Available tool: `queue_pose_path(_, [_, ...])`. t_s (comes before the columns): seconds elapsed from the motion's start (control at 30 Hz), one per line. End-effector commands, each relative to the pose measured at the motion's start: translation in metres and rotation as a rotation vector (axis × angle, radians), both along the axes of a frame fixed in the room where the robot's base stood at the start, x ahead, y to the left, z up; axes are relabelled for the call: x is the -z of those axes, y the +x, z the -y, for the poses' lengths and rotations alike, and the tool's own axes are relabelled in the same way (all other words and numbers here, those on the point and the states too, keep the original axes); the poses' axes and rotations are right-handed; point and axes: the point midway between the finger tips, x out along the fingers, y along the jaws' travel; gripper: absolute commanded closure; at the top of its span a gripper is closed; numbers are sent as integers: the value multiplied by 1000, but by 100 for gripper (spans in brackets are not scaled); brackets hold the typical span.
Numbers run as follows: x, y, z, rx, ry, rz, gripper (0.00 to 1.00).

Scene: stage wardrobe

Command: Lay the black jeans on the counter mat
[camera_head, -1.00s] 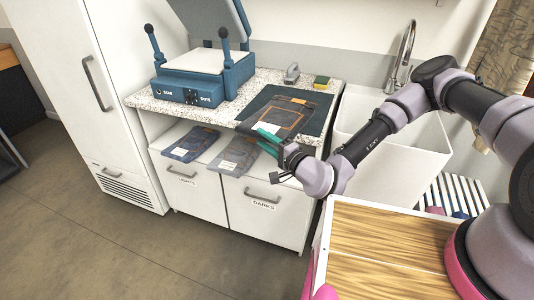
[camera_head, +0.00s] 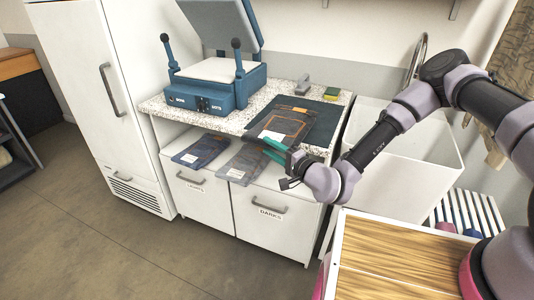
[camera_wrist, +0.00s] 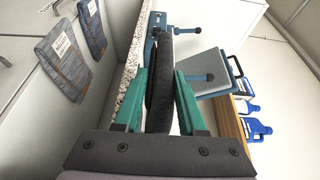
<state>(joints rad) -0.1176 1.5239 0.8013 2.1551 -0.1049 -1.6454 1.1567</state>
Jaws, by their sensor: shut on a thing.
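The folded black jeans (camera_head: 292,122), with orange stitching and a white label, are over the dark counter mat (camera_head: 322,122) at the right of the speckled counter. My gripper (camera_head: 269,146), with green fingers, is at the counter's front edge and is shut on the near edge of the jeans. In the wrist view the jeans (camera_wrist: 160,75) show edge-on as a dark strip between the fingertips (camera_wrist: 160,85). I cannot tell whether they touch the mat or hang just above it.
A blue press (camera_head: 215,85) with its lid raised stands left on the counter. Two folded jeans, blue (camera_head: 200,149) and greyish (camera_head: 243,162), lie on the ledge below, above drawers, one labelled DARKS. A white sink (camera_head: 400,145) is right; a wood-topped unit (camera_head: 385,255) is in front.

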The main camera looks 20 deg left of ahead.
Motion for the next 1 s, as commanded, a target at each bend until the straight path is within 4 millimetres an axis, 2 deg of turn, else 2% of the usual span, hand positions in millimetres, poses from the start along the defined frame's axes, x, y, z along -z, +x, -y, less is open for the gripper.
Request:
queue_pose_path(0.97, [-2,98,7,0,1,6,100])
queue_pose_path(1.0, [5,97,7,1,1,0,100])
